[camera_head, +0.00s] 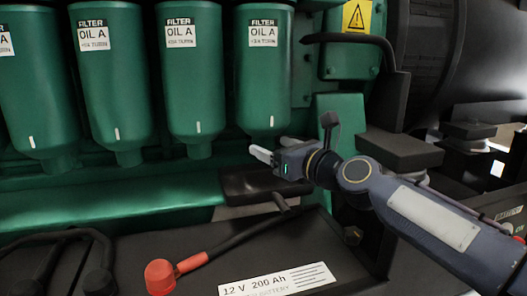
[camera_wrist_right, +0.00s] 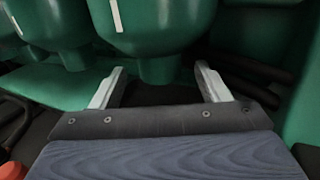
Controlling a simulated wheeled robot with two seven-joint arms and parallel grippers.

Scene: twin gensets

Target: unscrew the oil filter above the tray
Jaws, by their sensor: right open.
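Several green oil filters labelled "OIL A" hang in a row. The rightmost filter (camera_head: 262,75) is above a dark tray (camera_head: 238,184) and has a white mark low on its side. My right gripper (camera_head: 268,152) is just below this filter's body, by its narrow lower end. In the right wrist view my gripper (camera_wrist_right: 160,72) is open, one finger to each side of the filter's narrow end (camera_wrist_right: 158,70). I cannot tell whether that end is fully between the fingertips. The filter's body (camera_wrist_right: 150,22) is above the fingers. My left gripper is not in view.
A black battery (camera_head: 230,245) with a red terminal cap (camera_head: 160,277) and cables lies in front, below the gripper. Another filter (camera_head: 193,75) hangs close on the left. A black hose (camera_head: 350,40) and green housing stand to the right.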

